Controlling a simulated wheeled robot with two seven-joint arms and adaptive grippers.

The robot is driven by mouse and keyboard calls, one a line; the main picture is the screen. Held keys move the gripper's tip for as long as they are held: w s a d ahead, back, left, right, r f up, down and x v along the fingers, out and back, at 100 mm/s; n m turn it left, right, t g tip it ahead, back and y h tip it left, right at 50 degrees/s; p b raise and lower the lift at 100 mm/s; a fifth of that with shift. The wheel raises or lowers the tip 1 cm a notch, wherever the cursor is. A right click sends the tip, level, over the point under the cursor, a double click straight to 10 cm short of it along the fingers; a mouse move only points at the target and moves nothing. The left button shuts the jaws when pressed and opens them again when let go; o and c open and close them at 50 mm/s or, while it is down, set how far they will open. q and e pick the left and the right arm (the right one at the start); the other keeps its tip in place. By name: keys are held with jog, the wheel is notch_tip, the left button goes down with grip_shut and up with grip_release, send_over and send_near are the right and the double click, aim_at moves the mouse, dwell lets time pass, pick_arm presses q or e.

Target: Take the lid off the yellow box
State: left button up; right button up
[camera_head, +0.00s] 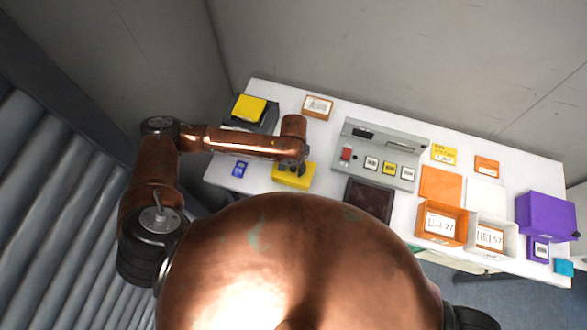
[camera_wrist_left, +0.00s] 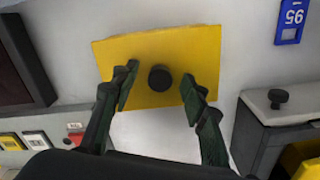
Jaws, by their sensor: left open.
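A yellow square lid (camera_wrist_left: 165,60) with a round black knob (camera_wrist_left: 160,78) fills the middle of the left wrist view. In the head view the yellow box (camera_head: 292,182) sits near the table's front edge, under my left gripper (camera_head: 297,170). In the left wrist view the fingers of my left gripper (camera_wrist_left: 158,93) are open, one on each side of the knob, with gaps to it. The box walls below the lid are mostly hidden. My right gripper is in neither view.
A blue tag (camera_head: 239,169) lies left of the yellow box. A dark box with a yellow piece (camera_head: 249,108) stands behind-left. A grey panel (camera_head: 385,152), a dark plate (camera_head: 370,198), an orange bin (camera_head: 442,223), a white bin (camera_head: 491,237) and a purple box (camera_head: 545,215) stand rightward.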

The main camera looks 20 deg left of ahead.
pick_arm(q)
jog(key=shift+c, duration=0.7)
grip_shut()
